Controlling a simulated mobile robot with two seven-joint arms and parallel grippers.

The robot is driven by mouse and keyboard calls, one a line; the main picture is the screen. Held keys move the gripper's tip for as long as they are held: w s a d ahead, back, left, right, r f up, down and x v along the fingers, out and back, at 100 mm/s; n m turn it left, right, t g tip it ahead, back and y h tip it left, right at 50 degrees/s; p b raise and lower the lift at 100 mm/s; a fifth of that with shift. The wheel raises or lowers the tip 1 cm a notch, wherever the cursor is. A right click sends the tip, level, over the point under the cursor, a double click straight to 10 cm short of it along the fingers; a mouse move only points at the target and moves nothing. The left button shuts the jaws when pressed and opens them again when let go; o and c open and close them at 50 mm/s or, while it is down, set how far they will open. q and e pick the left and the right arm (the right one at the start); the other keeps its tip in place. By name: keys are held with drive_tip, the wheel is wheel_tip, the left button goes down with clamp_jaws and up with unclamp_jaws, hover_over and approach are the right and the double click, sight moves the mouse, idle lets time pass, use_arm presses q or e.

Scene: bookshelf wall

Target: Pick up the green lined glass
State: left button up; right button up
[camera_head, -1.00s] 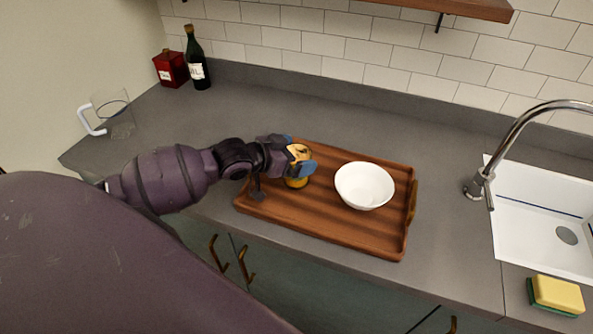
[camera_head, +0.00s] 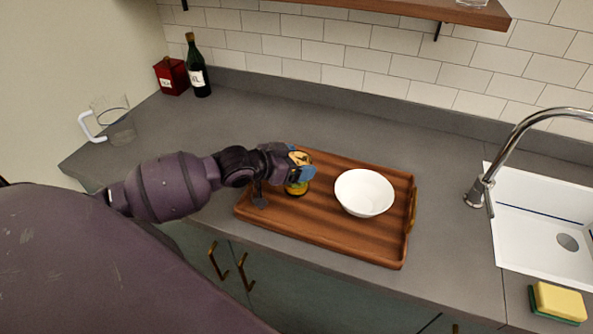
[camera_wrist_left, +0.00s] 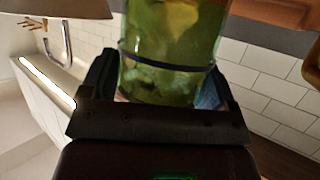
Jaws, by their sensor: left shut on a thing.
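The green lined glass (camera_wrist_left: 168,45) fills the middle of the left wrist view, see-through green with a dark line around it. It stands between the two fingers of my left gripper (camera_wrist_left: 165,85), which is shut on it. In the head view my left gripper (camera_head: 299,165) is over the left part of the wooden tray and hides most of the glass. Only a yellow-green lower part (camera_head: 298,189) shows below the blue fingertips. I cannot tell whether the glass touches the tray. My right gripper is not in view.
A white bowl (camera_head: 364,192) stands on the wooden tray (camera_head: 330,232), right of my gripper. A clear jug (camera_head: 119,125), a red box (camera_head: 172,76) and a dark bottle (camera_head: 197,70) stand at left. The sink, faucet (camera_head: 480,189) and sponge (camera_head: 558,300) are at right.

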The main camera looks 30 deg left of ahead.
use_arm(q)
wheel_tip(320, 180, up, 20)
drive_tip(key=shift+p, duration=0.45)
idle(0.7)
idle(0.7)
